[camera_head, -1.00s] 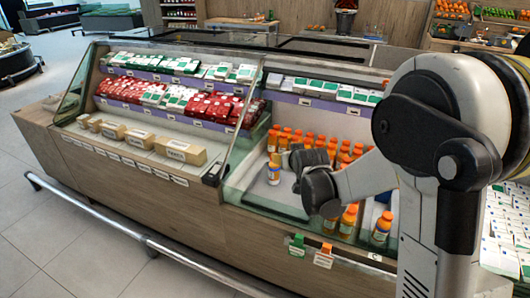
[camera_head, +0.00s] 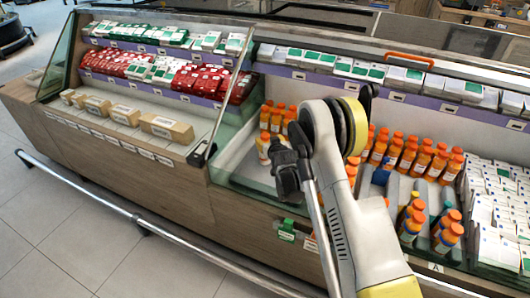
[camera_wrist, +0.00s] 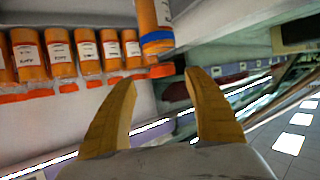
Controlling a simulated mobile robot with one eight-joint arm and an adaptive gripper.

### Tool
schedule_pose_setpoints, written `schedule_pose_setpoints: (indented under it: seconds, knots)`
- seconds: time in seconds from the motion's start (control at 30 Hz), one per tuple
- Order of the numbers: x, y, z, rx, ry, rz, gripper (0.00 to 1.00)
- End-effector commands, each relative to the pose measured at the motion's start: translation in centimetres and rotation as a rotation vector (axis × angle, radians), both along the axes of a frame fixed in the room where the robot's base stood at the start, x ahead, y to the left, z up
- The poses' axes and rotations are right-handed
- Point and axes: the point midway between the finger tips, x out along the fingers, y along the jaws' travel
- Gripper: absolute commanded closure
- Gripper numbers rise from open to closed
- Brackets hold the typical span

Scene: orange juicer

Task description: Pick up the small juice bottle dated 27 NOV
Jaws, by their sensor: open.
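Several small orange juice bottles (camera_head: 278,118) with orange caps and white labels stand in the refrigerated display; a row of them (camera_wrist: 58,52) appears upside down in the wrist view. One bottle (camera_head: 263,148) stands apart at the front left. A nearer bottle (camera_wrist: 155,22) with a blue band is at the top of the wrist view, partly cut off, beyond my fingertips. The date labels are too small to read. My gripper (camera_head: 286,170) is beside the front-left bottle in the head view. In the wrist view its yellow fingers (camera_wrist: 160,76) are open and empty.
The glass divider (camera_head: 228,108) stands left of the bottle bay, with cardboard boxes (camera_head: 166,127) beyond it. More bottles (camera_head: 447,232) stand in the right compartments, and white cartons (camera_head: 495,205) are at the far right. A metal rail (camera_head: 80,185) runs along the counter's front.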

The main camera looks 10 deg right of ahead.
Motion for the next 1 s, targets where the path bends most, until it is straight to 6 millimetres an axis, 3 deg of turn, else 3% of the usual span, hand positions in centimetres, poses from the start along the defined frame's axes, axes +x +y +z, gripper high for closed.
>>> schedule_pose_setpoints:
  seconds: [0.3, 0.63, 0.83, 1.0]
  knots:
    - [4.3, 0.5, -1.6, 0.000, 0.000, 0.000, 0.39]
    - [4.9, 0.5, -1.5, 0.000, 0.000, 0.000, 0.40]
    - [4.9, 0.5, -1.5, 0.000, 0.000, 0.000, 1.00]
    - [4.9, 0.5, -1.5, 0.000, 0.000, 0.000, 1.00]
